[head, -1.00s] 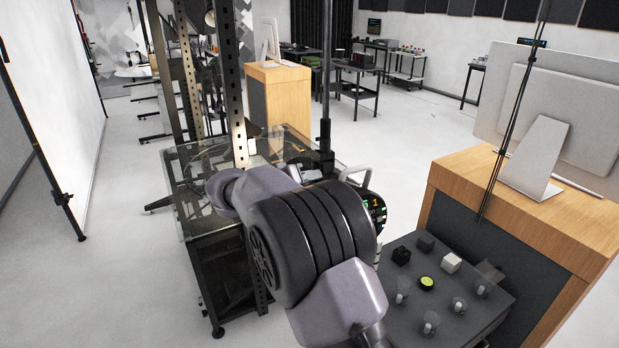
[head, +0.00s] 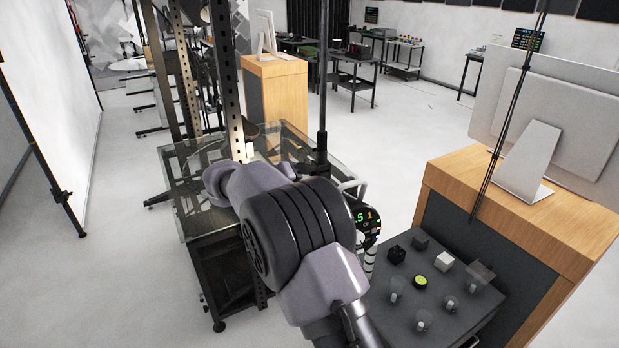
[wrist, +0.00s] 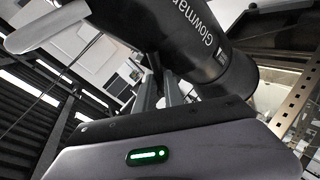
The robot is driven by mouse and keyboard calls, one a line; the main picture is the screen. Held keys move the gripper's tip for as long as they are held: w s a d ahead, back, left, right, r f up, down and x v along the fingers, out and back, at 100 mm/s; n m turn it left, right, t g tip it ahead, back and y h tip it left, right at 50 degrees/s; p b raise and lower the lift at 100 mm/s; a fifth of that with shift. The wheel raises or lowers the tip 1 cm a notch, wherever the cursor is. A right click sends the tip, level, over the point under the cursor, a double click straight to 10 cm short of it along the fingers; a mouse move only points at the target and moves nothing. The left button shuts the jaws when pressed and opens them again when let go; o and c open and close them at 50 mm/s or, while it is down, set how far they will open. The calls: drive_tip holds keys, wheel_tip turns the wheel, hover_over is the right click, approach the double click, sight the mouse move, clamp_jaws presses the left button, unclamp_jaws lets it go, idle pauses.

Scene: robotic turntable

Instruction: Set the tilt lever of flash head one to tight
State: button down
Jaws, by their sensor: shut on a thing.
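Flash head one is a black cylinder with white lettering, above my gripper in the wrist view (wrist: 195,55). In the head view its round back panel (head: 368,226), with lit digits, shows just right of my arm, which hides most of the rest. A pale handle (head: 354,186) sits at its top. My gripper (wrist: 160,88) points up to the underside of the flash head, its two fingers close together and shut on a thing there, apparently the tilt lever. The lever itself cannot be made out, nor its setting. My gripper is hidden in the head view.
A dark trolley top (head: 455,310) with small cubes, a green-topped round item and several clear items stands at the right. Behind it is a wooden desk (head: 520,205) with a monitor. A glass-topped table (head: 180,160) and metal uprights are at the left.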

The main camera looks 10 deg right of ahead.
drive_tip(key=shift+s+f, duration=0.1)
idle(0.3)
drive_tip(key=c, duration=1.7)
unclamp_jaws()
drive_tip(key=shift+s+a, duration=0.1)
drive_tip(key=shift+a, duration=0.1)
drive_tip(key=v, duration=1.7)
drive_tip(key=shift+s+r, duration=0.15)
drive_tip(key=shift+r, duration=0.2)
drive_tip(key=shift+f, duration=0.1)
